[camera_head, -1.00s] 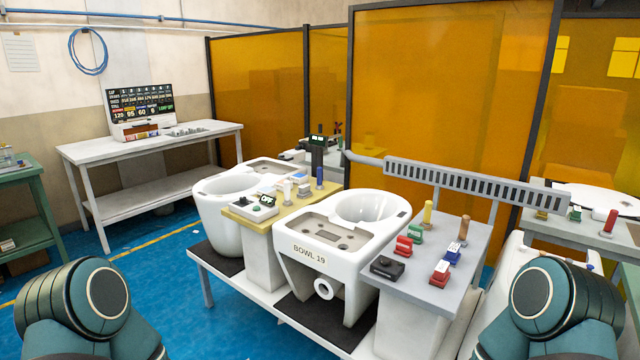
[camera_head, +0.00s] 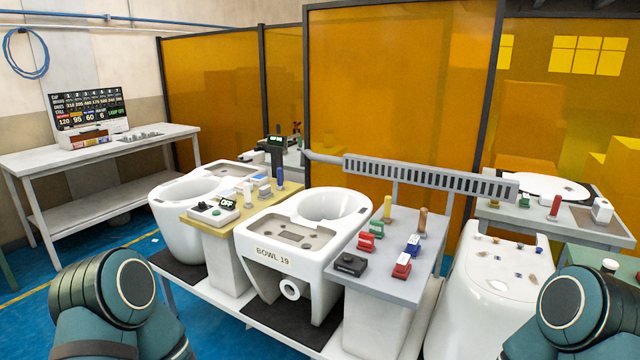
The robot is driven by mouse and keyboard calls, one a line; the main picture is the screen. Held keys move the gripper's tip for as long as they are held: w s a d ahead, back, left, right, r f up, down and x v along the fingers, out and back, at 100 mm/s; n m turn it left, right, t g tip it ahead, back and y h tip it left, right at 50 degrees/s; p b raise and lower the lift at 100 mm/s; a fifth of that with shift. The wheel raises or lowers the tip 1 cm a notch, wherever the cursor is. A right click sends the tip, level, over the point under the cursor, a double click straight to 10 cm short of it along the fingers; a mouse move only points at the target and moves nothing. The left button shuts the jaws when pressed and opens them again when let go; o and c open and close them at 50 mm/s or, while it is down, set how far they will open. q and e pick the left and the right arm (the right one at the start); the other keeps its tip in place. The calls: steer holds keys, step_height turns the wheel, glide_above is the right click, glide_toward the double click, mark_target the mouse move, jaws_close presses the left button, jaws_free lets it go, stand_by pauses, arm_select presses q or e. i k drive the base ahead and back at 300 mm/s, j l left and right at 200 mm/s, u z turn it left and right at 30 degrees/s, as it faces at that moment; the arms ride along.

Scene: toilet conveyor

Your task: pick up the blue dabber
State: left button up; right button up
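A small blue block with a pale top (camera_head: 413,244) sits on the grey side table (camera_head: 400,285), right of the toilet bowl, beside a red block (camera_head: 401,266) and a wooden peg (camera_head: 422,221). I cannot tell which of the two is the dabber. Neither of my grippers is in view; only my arm links show at the lower left and lower right corners.
The white bowl marked BOWL 19 (camera_head: 275,258) stands between the two small tables. A black box (camera_head: 350,264), red and green blocks and a yellow peg (camera_head: 387,208) share the grey table. A slotted grey bar (camera_head: 430,177) runs behind it.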

mark_target(280, 186)
steer(key=i+j+z, duration=0.1)
steer(key=j+z, duration=0.65)
steer(key=z, duration=0.15)
steer(key=k+j+z, duration=0.1)
steer(key=j+z, duration=0.25)
steer(key=j, duration=1.1)
steer(key=k+j+z, duration=0.1)
steer(key=j, duration=0.35)
